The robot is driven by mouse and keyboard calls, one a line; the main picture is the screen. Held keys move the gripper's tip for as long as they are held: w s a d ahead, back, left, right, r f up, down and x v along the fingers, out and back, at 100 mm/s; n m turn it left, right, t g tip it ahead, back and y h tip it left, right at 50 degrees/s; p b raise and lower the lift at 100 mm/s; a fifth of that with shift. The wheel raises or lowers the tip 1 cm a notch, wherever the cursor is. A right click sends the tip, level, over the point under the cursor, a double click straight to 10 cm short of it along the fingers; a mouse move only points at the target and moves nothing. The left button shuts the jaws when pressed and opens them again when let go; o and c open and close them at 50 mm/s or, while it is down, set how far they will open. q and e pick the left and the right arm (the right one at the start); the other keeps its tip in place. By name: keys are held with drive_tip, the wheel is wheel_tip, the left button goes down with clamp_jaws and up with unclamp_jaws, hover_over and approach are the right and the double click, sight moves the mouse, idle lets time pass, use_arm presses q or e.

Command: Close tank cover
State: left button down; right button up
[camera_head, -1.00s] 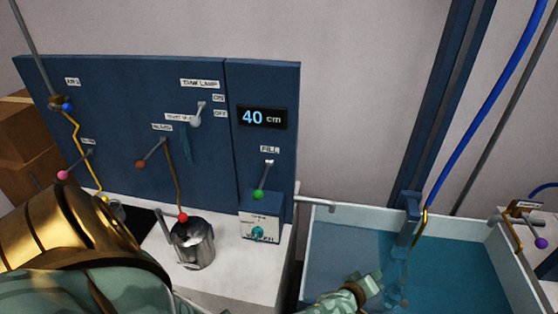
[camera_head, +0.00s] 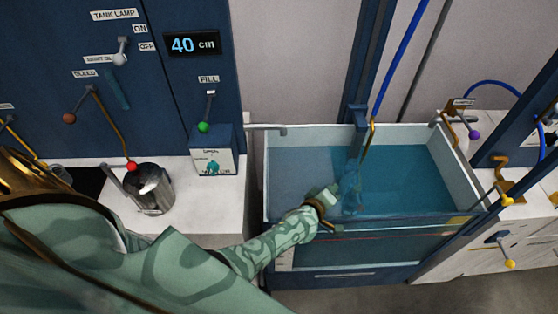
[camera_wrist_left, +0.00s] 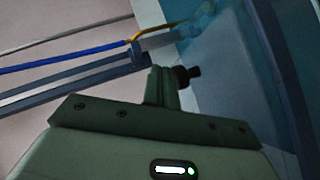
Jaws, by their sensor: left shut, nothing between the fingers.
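The tank (camera_head: 454,155) stands right of centre in the head view, with pale walls and teal water inside. Its left part looks greyer than the right; I cannot tell whether a clear cover lies there. My left gripper (camera_head: 329,192) is shut and empty, over the front middle of the tank opening. In the left wrist view the closed fingers (camera_wrist_left: 164,86) point toward the tank's wall and water, with a small dark piece at their side. I cannot tell whether the gripper touches anything. My right gripper is out of view.
A blue panel (camera_head: 190,90) with a "40 cm" display stands at the left. A metal pitcher (camera_head: 149,190) stands on the white counter (camera_head: 185,225). A grey bar (camera_head: 266,127) juts toward the tank's back left corner. A blue post (camera_head: 365,80) and blue hose (camera_head: 402,45) rise behind it.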

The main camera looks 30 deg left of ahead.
use_arm(q)
drive_tip(key=shift+s+r+p, duration=0.25)
drive_tip(key=shift+s+p, duration=0.1)
drive_tip(key=p+v, duration=1)
drive_tip(key=v, duration=0.5)
drive_tip(key=shift+s, duration=0.25)
